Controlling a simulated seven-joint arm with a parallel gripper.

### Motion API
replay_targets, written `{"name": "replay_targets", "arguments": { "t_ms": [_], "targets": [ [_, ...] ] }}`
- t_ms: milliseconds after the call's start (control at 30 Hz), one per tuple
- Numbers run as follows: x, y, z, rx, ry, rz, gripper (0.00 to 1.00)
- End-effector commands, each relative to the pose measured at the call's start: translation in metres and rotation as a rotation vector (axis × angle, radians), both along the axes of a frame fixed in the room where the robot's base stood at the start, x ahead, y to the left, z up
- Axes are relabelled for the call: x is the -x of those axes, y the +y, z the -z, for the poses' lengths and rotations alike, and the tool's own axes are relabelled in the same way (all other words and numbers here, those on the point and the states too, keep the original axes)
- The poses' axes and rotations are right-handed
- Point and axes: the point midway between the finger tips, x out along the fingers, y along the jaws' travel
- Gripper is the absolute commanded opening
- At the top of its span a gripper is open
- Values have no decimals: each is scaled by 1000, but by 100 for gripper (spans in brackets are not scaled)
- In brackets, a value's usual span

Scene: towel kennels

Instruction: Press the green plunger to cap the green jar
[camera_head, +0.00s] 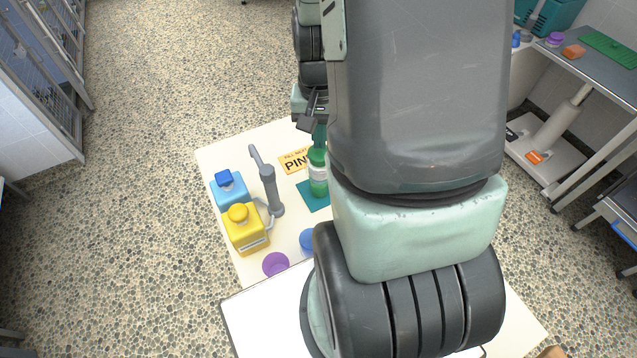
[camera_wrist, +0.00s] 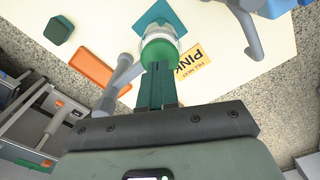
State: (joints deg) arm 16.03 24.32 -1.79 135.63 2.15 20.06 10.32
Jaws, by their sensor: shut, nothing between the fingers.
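The green jar (camera_head: 318,188) stands upright on a teal square mat (camera_head: 307,196), partly behind my arm in the head view. It has a pale band around its middle and a green top (camera_head: 316,155), which I take to be the plunger. In the wrist view the round green top (camera_wrist: 158,52) shows just beyond my fingertips, with the clear jar wall around it. My gripper (camera_wrist: 157,66) is shut and empty, its teal fingers pointing down at the green top. I cannot tell whether the tips touch it.
A grey post with a handle (camera_head: 270,190) stands left of the jar. Blue (camera_head: 230,190) and yellow (camera_head: 245,232) containers are farther left. A PINK sign (camera_head: 294,162) lies behind the jar. A purple cup (camera_head: 275,264) and a blue round thing (camera_head: 307,240) are nearer me.

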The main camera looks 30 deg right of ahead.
Motion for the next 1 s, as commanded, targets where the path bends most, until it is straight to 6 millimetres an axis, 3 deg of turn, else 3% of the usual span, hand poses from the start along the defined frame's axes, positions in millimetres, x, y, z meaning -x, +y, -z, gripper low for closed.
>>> {"name": "replay_targets", "arguments": {
  "t_ms": [1000],
  "targets": [
    [0, 0, 28, -1, 2, 1, 0]
  ]
}}
